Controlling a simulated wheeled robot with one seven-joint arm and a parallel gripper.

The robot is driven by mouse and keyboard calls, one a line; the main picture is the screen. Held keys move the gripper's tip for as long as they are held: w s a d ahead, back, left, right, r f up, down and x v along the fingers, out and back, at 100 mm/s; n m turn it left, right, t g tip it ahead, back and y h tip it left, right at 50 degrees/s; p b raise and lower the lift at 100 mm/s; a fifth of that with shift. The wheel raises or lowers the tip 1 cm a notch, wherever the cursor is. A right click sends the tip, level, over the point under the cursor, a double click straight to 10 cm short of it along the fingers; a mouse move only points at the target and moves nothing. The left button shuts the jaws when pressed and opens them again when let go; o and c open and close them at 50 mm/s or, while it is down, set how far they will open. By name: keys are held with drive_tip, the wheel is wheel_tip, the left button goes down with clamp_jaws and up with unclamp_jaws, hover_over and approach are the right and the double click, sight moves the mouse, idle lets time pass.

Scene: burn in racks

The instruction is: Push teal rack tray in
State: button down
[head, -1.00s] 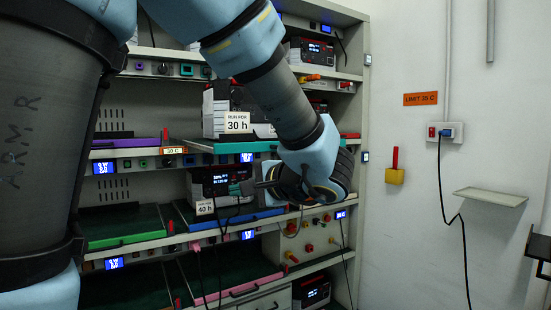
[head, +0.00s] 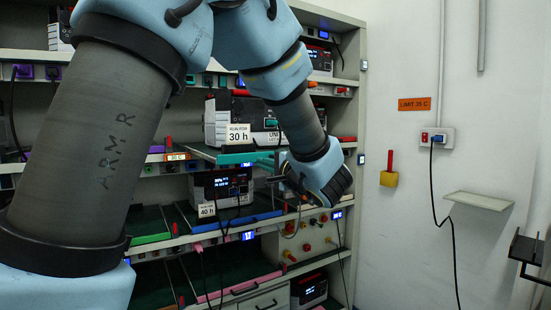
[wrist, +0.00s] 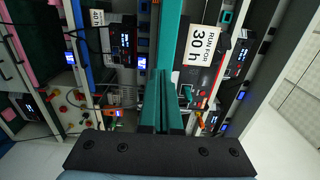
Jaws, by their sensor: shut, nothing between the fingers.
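The teal rack tray (head: 232,158) sticks out a little from the middle shelf in the head view. It carries a device with a "RUN FOR 30 h" label (head: 239,134). In the wrist view the tray's teal front strip (wrist: 177,38) runs from the top edge down toward my fingers. My gripper (wrist: 164,80) has teal fingers that are shut and empty. In the head view my gripper (head: 265,161) is at the right part of the tray's front edge. I cannot tell whether the fingertips touch it. My wrist hides the shelf's right end.
Below is a blue-edged tray (head: 236,220) with a device labelled "40 h" (head: 207,210). A green-edged tray (head: 150,239) and pink-edged tray (head: 240,286) are nearby. Black cables hang in front of the shelves. A wall shelf (head: 479,201) is at right.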

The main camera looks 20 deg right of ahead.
sight(254, 161)
drive_tip(key=shift+w+a+p, duration=0.25)
drive_tip(key=shift+w+p, duration=0.2)
drive_tip(key=shift+w, duration=0.85)
drive_tip(key=shift+w+a+f+b, duration=0.1)
drive_tip(key=shift+w+b, duration=0.3)
drive_tip(key=shift+b, duration=0.1)
drive_tip(key=w+a+b, duration=0.1)
drive_tip(key=w+b, duration=0.2)
drive_tip(key=w, duration=0.1)
drive_tip(key=w+a+b, duration=0.1)
drive_tip(key=w+b, duration=0.2)
drive_tip(key=w, duration=0.2)
drive_tip(key=w+b, duration=0.3)
drive_tip(key=w, duration=0.1)
drive_tip(key=shift+w+a+f+b, duration=0.15)
drive_tip(key=shift+a+f+b, duration=0.15)
drive_tip(key=shift+a, duration=0.1)
drive_tip(key=w+a+b, duration=0.1)
drive_tip(key=w, duration=0.4)
drive_tip(key=w+a+b, duration=0.1)
drive_tip(key=w, duration=0.5)
drive_tip(key=w+a+b, duration=0.1)
drive_tip(key=w, duration=0.5)
drive_tip(key=shift+w+a+r, duration=0.1)
drive_tip(key=shift+w+r, duration=0.15)
drive_tip(key=shift+r, duration=0.15)
